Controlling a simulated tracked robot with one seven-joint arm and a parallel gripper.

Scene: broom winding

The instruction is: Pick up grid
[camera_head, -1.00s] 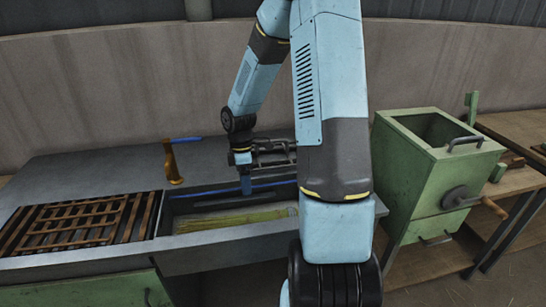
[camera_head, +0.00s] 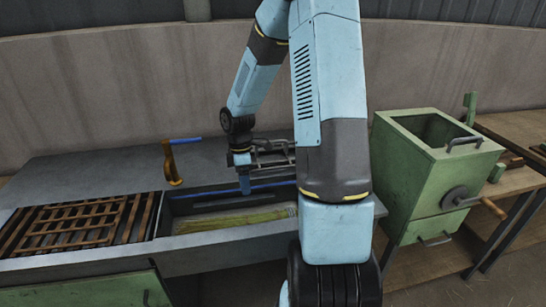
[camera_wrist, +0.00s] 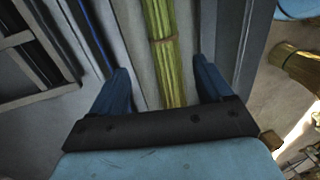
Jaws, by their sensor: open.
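A brown wooden grid (camera_head: 68,226) lies flat over slats at the left end of the grey workbench, in the head view. My gripper (camera_head: 244,184) is well to the right of it, pointing down above the bench's sunken trough, and is apart from the grid. In the wrist view my gripper (camera_wrist: 162,84) has its two blue fingers spread, with nothing held between them. A green straw bundle (camera_wrist: 160,28) lies in the trough below the fingers. The grid is not recognisable in the wrist view.
The straw bundle also shows in the trough in the head view (camera_head: 235,222). A blue rod (camera_head: 272,185) lies along the trough. A brown-handled tool (camera_head: 171,163) and a dark metal frame (camera_head: 278,147) sit behind it. A green hopper with a crank (camera_head: 437,165) stands at right.

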